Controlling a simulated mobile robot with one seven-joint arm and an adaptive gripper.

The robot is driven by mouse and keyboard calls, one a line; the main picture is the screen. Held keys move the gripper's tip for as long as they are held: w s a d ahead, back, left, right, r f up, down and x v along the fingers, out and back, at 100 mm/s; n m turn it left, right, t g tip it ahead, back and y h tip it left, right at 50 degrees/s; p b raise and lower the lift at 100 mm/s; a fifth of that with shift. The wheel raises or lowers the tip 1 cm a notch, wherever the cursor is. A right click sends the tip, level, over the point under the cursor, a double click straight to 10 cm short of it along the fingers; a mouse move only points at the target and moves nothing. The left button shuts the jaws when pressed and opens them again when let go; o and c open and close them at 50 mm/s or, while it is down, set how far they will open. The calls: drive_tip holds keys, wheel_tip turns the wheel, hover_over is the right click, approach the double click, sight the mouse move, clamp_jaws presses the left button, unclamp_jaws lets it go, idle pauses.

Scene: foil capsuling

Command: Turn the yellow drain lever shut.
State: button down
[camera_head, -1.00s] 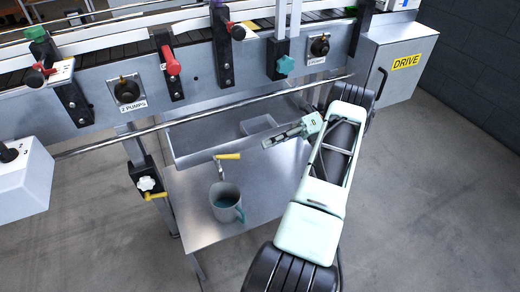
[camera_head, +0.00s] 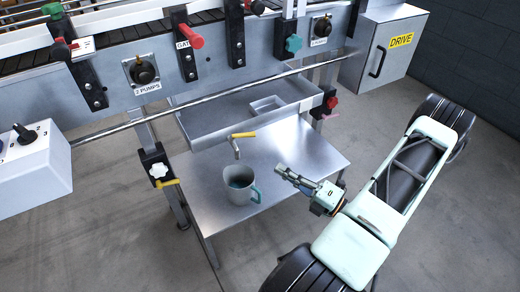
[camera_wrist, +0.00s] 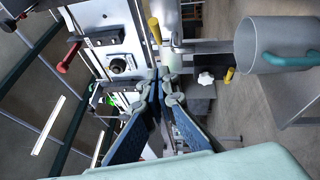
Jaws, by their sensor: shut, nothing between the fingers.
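The yellow drain lever (camera_head: 244,135) sits on a small metal drain tap (camera_head: 236,150) below the front of the tray. In the head view the lever points right, across the downward spout. It also shows near the top of the wrist view (camera_wrist: 155,30). A grey mug (camera_head: 236,187) with a teal handle stands below the spout; it is at the right in the wrist view (camera_wrist: 272,45). My gripper (camera_head: 279,169) is shut and empty, to the right of the mug and below right of the lever, apart from both. Its closed fingertips (camera_wrist: 164,80) appear below the lever in the wrist view.
The metal tray (camera_head: 215,128) hangs above a lower metal shelf (camera_head: 290,145). A leg at left carries a white knob (camera_head: 158,170) and another yellow handle (camera_head: 167,183). A red knob (camera_head: 331,102) is right of the tray.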

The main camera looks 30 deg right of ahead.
drive_tip(key=w+d+b+x, duration=0.1)
drive_tip(key=d+b+x, duration=0.1)
drive_tip(key=x, duration=1)
drive_tip(key=shift+w+d+r+m+h+b, duration=0.2)
drive_tip(key=shift+w+m+h+b, duration=0.15)
drive_tip(key=shift+b, duration=0.45)
